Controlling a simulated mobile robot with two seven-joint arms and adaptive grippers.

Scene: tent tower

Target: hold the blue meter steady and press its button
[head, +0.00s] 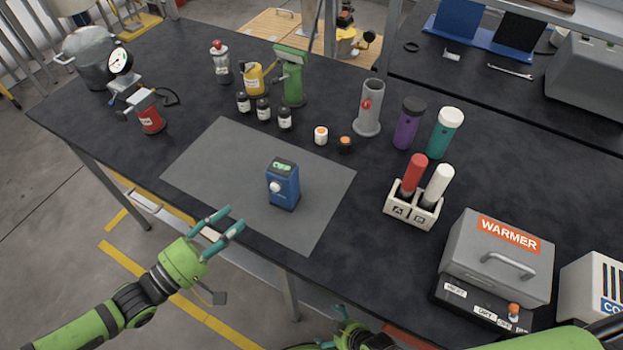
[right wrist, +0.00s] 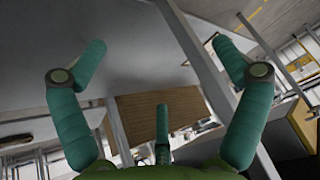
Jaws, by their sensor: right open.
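The blue meter (head: 283,187) stands upright on the grey mat (head: 225,165), with a small green display on top and a round white button (head: 274,187) on its front. Nothing touches it. My left gripper (head: 222,222) is open and empty near the mat's front edge, to the left of and nearer than the meter. My right gripper (right wrist: 165,75) is open and empty in the right wrist view, with no meter in sight there.
A two-slot holder (head: 413,211) with red and white tubes stands right of the mat. The grey warmer (head: 498,258) is at front right. Several bottles, a green device (head: 291,75) and a grey cylinder (head: 369,107) stand behind the mat. The mat around the meter is clear.

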